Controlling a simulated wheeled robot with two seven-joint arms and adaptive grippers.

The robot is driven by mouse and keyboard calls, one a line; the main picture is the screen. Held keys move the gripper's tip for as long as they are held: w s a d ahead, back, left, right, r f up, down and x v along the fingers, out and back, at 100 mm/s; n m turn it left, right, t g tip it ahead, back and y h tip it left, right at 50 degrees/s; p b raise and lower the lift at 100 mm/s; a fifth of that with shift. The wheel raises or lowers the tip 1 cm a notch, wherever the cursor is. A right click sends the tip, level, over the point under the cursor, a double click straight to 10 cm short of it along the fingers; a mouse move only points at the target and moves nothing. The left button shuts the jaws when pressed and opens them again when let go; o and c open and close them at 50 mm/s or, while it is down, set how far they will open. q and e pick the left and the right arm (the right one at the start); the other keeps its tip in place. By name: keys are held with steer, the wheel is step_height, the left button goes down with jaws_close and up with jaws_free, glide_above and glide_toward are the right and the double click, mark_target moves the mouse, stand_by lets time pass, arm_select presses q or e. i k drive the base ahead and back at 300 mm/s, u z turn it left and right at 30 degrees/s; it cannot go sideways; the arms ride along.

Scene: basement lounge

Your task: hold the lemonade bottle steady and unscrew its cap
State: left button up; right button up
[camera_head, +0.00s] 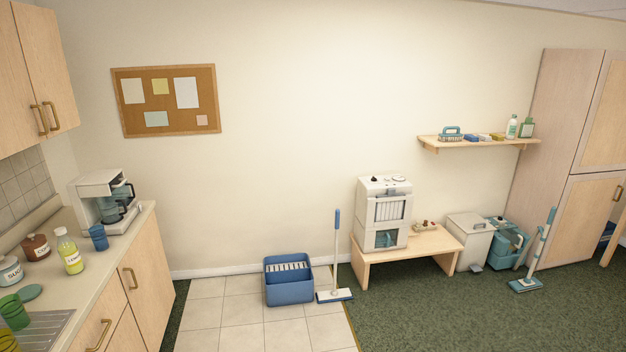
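The lemonade bottle (69,252) stands upright on the counter at the left. It is clear with yellow-green contents, a pale label and a whitish cap (60,231) on top. Nothing touches it. Neither of my grippers shows in the head view.
The counter (98,270) also bears a coffee maker (103,200), a blue cup (98,237), a brown jar (36,248), a sugar jar (10,272) and green cups (14,312) by the sink (48,330). A blue bucket (289,289) and a mop (336,260) stand on the tiled floor. A low table (430,243) holds a white machine (384,213).

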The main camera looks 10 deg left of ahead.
mark_target(69, 253)
steer(key=u, duration=0.15)
steer(key=i, duration=1.95)
steer(key=u, duration=1.25)
steer(key=i, duration=1.2)
steer(key=u, duration=1.1)
